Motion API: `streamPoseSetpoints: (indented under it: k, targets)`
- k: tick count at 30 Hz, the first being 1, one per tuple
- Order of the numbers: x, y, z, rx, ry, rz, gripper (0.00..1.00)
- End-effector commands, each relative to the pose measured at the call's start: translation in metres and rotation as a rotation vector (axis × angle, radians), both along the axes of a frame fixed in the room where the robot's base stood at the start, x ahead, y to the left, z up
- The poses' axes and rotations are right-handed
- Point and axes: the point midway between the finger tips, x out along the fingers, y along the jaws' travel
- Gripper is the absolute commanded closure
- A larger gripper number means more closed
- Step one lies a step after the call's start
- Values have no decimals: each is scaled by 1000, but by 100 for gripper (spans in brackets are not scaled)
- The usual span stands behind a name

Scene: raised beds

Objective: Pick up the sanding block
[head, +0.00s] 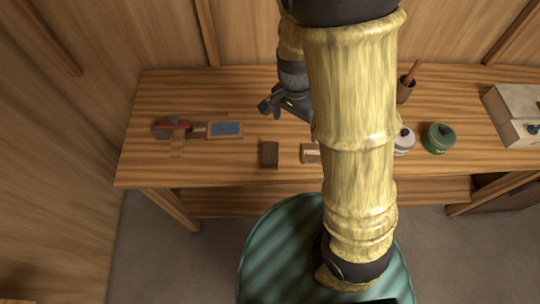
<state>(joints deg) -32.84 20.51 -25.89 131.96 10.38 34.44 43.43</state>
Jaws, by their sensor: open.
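A small dark brown block (269,154), which looks like the sanding block, lies on the wooden workbench (215,168) near its front edge. To its right is another small brown block with a pale top (310,153), partly hidden behind my arm. I cannot tell for certain which of the two is the sanding block. My gripper (278,109) is open above the bench, farther back than both blocks and apart from them. Nothing shows between its fingers.
A red tool (171,128) and a wood-framed blue slab (226,129) lie to the left. Right of my arm stand a white-lidded jar (404,142), a green tin (438,138), a brown cup (404,90) and a pale box (515,112). The bench front left is clear.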

Motion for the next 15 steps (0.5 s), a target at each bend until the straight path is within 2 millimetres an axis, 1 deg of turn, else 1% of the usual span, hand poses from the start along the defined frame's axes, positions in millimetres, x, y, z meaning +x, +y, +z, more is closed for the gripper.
streamPoseSetpoints:
  k: [1,6,11,15]
  targets:
    - [4,9,-12,-31,15,-58,0]
    - [15,34,-30,-138,23,-303,0]
    - [25,63,-40,-243,-29,-520,0]
    - [31,94,-43,-317,-114,-692,0]
